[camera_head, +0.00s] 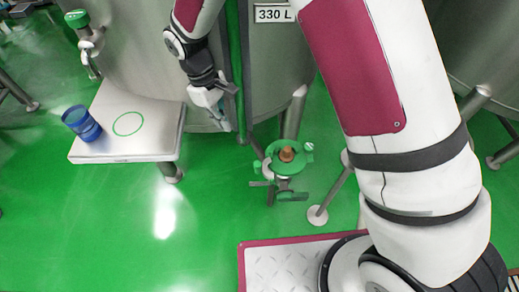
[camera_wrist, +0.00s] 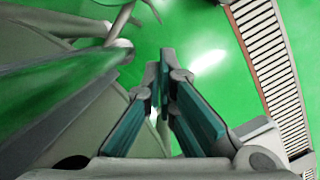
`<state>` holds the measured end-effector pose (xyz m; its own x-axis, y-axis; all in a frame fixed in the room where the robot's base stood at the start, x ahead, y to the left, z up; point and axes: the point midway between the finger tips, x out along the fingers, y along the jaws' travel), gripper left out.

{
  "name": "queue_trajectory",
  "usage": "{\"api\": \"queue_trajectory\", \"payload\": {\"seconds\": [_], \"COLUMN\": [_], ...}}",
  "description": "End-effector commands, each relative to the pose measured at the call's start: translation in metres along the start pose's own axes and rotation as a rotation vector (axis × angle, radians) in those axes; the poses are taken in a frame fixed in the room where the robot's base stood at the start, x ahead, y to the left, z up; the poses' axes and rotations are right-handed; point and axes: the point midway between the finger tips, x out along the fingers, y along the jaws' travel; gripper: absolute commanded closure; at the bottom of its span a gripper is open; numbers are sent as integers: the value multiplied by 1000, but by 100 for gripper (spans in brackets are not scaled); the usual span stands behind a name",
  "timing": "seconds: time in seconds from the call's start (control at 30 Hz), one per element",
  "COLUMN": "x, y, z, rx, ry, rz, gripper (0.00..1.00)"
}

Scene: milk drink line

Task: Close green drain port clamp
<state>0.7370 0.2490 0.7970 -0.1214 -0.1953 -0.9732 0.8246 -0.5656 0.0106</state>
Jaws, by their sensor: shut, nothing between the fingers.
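The green drain port clamp (camera_head: 271,151) is a green ring around a brown-orange round centre, on a port low in front of the 330 L tank in the head view. A small green piece (camera_head: 308,147) sticks out at its right. I cannot tell how far the clamp is open. My gripper (camera_head: 226,126) hangs to the left of the clamp and higher in the picture, beside the tank, apart from the clamp. In the wrist view its teal fingers (camera_wrist: 167,70) meet at the tips and hold nothing. The clamp cannot be made out in the wrist view.
A steel table (camera_head: 150,155) at the left bears a blue cup (camera_head: 82,123) and a green circle mark. A tank leg (camera_head: 293,115) stands behind the clamp. A valve handle (camera_head: 292,196) sits below it. A floor grate (camera_wrist: 270,65) shows in the wrist view.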

Motion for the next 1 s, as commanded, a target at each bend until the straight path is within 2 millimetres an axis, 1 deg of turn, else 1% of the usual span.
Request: {"api": "queue_trajectory", "payload": {"seconds": [0.03, 0.13, 0.27, 0.37, 0.77, 0.8, 0.9, 1.0], "x": [9, 17, 27, 40, 117, 120, 121, 123], "y": [-3, -6, -7, -7, -7, -7, -6, -6], "z": [-6, -11, -11, -10, -9, -6, 11, 21], "rx": [-14, -28, -31, -29, -30, -29, -27, -28], "ry": [-6, -12, -15, -16, -17, -16, -15, -14], "rz": [-2, -4, -5, -5, -5, -5, -5, -5], "gripper": [100, 100, 100, 100, 100, 100, 100, 100]}}
